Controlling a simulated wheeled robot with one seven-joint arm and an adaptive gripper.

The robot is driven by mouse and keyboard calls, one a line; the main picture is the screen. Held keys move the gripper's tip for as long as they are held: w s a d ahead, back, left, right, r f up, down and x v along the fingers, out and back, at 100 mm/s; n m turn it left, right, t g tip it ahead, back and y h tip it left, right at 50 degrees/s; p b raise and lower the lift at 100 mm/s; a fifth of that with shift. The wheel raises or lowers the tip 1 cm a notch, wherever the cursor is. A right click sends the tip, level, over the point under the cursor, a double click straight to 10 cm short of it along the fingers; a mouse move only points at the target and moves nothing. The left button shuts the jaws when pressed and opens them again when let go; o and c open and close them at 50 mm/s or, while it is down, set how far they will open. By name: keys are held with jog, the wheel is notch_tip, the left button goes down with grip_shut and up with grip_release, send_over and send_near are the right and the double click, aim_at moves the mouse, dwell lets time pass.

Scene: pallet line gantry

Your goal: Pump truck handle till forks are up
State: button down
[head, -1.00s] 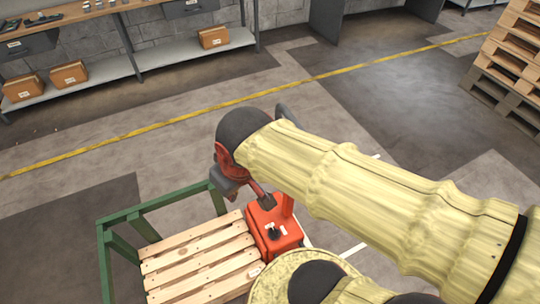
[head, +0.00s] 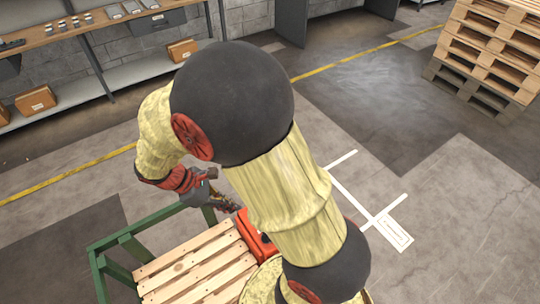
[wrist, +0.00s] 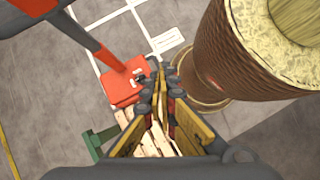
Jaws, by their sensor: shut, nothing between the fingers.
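The red pallet truck (head: 252,234) stands at the end of a wooden pallet, partly hidden behind my arm in the head view. In the wrist view its red body (wrist: 118,88) is left of the fingers. Its handle (wrist: 112,60) rises from the body toward the upper left, with a dark bar and a red part near the camera. The handle is hidden in the head view. My gripper (head: 228,203) is shut and empty above the pallet and truck end. In the wrist view the gripper (wrist: 160,84) is apart from the handle. The forks are not visible.
The slatted pallet (head: 195,268) lies beside a green frame (head: 130,238). A workbench (head: 95,28) with boxes on its lower shelf stands at the back left. Stacked pallets (head: 490,50) stand at the right. The floor right of the truck, with white markings (head: 375,218), is clear.

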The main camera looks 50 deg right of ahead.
jog(key=w+d+f+n+g+h+p, duration=0.25)
jog(key=d+f+n+h, duration=0.55)
jog(key=n, duration=0.5)
jog(key=w+d+r+n+t+h, duration=0.2)
jog(key=w+d+r+n+h, duration=0.15)
jog(key=w+n, duration=0.5)
jog(key=s+d+f+n+b, duration=0.1)
jog(key=s+d+b, duration=0.3)
jog(key=d, duration=1)
jog(key=shift+s+n+h, duration=0.35)
jog(key=shift+s, duration=0.7)
jog(key=shift+d+g, duration=0.15)
jog(key=shift+g, duration=0.1)
